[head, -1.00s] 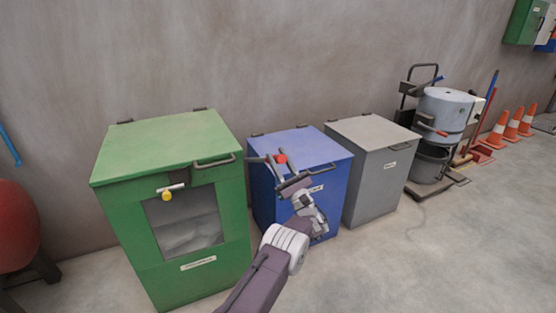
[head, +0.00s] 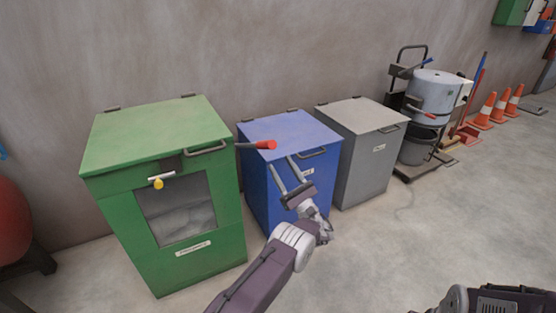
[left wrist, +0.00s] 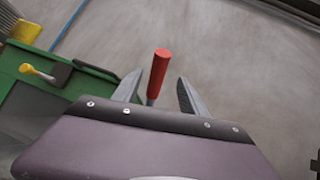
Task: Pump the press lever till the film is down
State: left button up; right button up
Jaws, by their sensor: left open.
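The press lever is a rod with a red grip (head: 266,145), sticking out level from the right side of the green press cabinet (head: 192,265) near its top. My left gripper (head: 283,162) is open and empty, just below and right of the red grip in the head view. In the left wrist view the red grip (left wrist: 159,68) stands between the two spread fingers, apart from both. Pale, crumpled material (head: 187,222) shows behind the cabinet's window; I cannot tell the film's position. My right gripper's fingers are not seen.
A yellow-knobbed latch (head: 159,183) sits on the cabinet's front. A blue bin (head: 258,185) and a grey bin (head: 362,168) stand to the right, close to my left arm. A red round vessel (head: 15,225) is at the far left. The floor in front is clear.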

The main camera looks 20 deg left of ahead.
aim_at(266, 144)
pick_arm(q)
notch_tip(266, 144, down, 7)
jog(key=w+a+m+t+h+p, duration=0.1)
jog(key=w+m+t+h, duration=0.2)
jog(key=m+h, duration=0.3)
jog(key=s+r+m+g+h+p, duration=0.1)
jog(key=s+r+m+h+p, duration=0.3)
jog(key=r+p, duration=0.8)
jog(key=shift+n+h, duration=0.5)
jog(key=shift+n, duration=0.2)
jog(key=x, duration=0.6)
jog(key=a+x, duration=0.1)
jog(key=x, duration=0.1)
jog(key=shift+s+a+f+b, duration=0.1)
jog(key=shift+a+f+b, duration=0.1)
jog(key=shift+f+b, duration=0.15)
grip_shut()
